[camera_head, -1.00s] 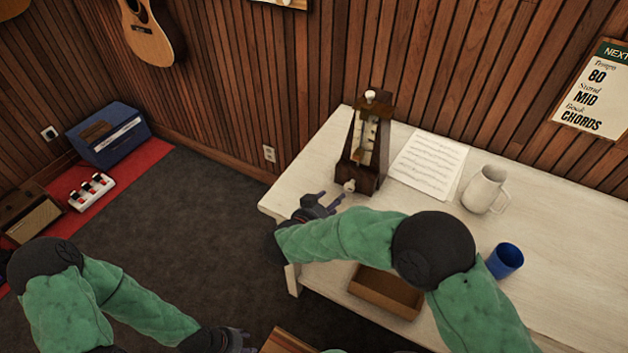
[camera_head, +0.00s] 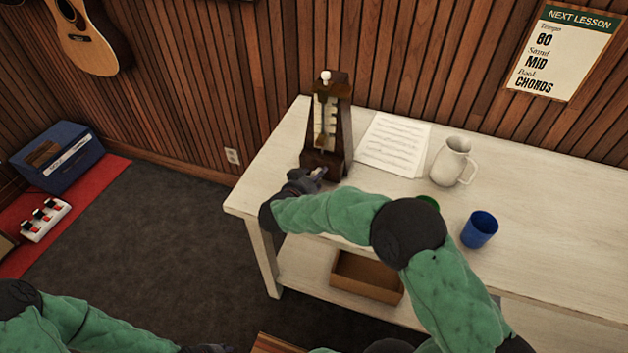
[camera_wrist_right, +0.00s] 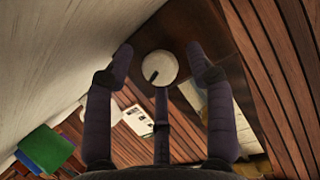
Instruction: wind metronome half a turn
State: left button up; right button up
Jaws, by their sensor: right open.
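The dark wooden metronome (camera_head: 330,130) stands upright near the left end of the white table. Its white winding knob (camera_wrist_right: 160,67) shows in the right wrist view as a round disc with a short dark mark. My right gripper (camera_head: 310,176) is at the metronome's lower front; it also shows in the right wrist view (camera_wrist_right: 161,60). It is open, with one finger on each side of the knob and visible gaps between. My left gripper (camera_head: 208,348) is at the bottom edge, mostly cut off.
On the table (camera_head: 560,220), right of the metronome, are sheet music (camera_head: 393,143), a white pitcher (camera_head: 450,162), a blue cup (camera_head: 479,230) and a green cup (camera_head: 429,201) partly behind my arm. A brown box (camera_head: 366,277) sits on the lower shelf.

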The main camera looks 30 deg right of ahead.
grip_shut()
